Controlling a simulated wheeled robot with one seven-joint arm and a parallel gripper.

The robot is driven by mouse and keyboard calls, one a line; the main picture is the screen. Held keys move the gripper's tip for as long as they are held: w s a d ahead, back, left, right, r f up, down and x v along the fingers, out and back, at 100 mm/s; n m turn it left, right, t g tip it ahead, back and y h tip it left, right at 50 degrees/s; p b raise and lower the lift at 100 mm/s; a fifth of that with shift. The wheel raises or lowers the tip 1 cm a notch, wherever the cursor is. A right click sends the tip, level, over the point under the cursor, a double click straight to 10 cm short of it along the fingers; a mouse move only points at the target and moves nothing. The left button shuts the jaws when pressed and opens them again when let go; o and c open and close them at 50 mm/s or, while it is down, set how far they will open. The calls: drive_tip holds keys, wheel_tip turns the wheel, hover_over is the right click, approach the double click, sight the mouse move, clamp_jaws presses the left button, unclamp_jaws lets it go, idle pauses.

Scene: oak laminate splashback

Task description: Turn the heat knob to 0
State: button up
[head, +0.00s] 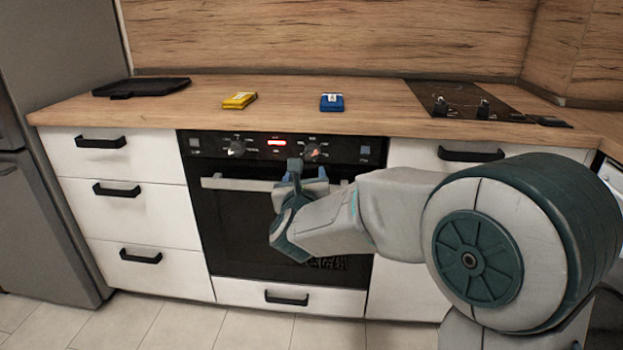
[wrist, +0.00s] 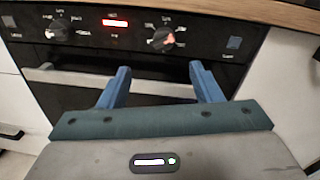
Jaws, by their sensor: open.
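The oven's black control panel (head: 270,147) carries two round knobs with a lit red display (head: 277,142) between them. The left knob (head: 236,148) and right knob (head: 312,151) both show in the head view. In the wrist view the left knob (wrist: 58,31) is at upper left and the right knob (wrist: 162,40) at upper centre, with a reddish mark on its face. The panel labels are too small to read. My gripper (wrist: 160,75) is open and empty, its blue fingers below and apart from the right knob. It also shows in front of the oven door in the head view (head: 307,171).
The oven handle (head: 245,184) runs across the door close to my gripper. Above lie a black tray (head: 140,87), a yellow packet (head: 239,100), a blue packet (head: 332,102) and a cooktop (head: 465,100). White drawers flank the oven.

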sight(311, 157)
drive_tip(key=w+m, duration=0.1)
drive_tip(key=w, duration=0.3)
drive_tip(key=w+f+m+b, duration=0.1)
drive_tip(key=w, duration=0.4)
drive_tip(key=w+h+b, duration=0.1)
drive_tip(key=w, duration=0.4)
drive_tip(key=shift+d+f+m, duration=0.15)
drive_tip(key=shift+f+m, duration=0.15)
drive_tip(key=shift+m, duration=0.1)
drive_tip(key=c, duration=1)
